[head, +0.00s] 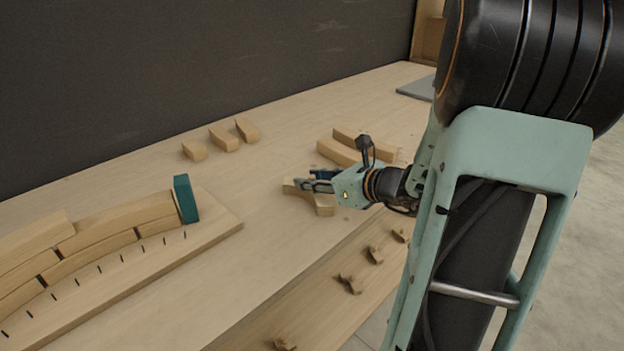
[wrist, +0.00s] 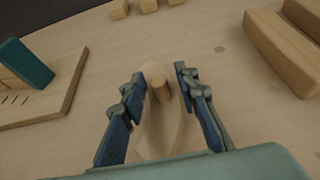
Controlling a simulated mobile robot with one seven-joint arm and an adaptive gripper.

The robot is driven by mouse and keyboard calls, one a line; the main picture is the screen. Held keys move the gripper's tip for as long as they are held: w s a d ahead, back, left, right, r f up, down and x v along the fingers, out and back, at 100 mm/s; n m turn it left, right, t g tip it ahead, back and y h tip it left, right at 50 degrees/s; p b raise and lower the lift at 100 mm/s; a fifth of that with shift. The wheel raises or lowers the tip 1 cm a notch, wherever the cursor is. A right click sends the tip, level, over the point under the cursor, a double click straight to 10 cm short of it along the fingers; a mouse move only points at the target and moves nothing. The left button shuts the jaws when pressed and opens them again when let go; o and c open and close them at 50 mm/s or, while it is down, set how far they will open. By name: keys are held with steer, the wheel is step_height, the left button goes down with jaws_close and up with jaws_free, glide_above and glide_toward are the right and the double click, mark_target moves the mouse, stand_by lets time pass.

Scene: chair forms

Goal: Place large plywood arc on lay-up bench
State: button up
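A pale curved wooden piece (head: 325,206) lies on the light wooden bench (head: 255,240), partly hidden by my gripper (head: 303,185). In the wrist view, this piece (wrist: 162,128) runs between the two blue-padded fingers of my gripper (wrist: 160,76). The fingers are open, with gaps visible on both sides of it. Two longer wooden arcs (head: 340,152) lie side by side behind my gripper; they also show at the upper right of the wrist view (wrist: 283,52). Which piece is the large plywood arc I cannot tell for certain.
A slotted board (head: 215,228) at left holds several curved segments and a teal end block (head: 186,199). Three small wooden blocks (head: 223,138) stand toward the dark back panel (head: 200,65). Small wooden clamps or knobs (head: 349,284) line the lower front ledge. Clear bench lies between board and gripper.

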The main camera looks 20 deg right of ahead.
steer(key=shift+r, duration=0.2)
steer(key=shift+s+d+r, duration=0.15)
steer(key=shift+s+r, duration=0.05)
steer(key=shift+s, duration=0.1)
steer(key=p+v, duration=0.2)
steer(key=v, duration=0.9)
steer(key=shift+s, duration=0.15)
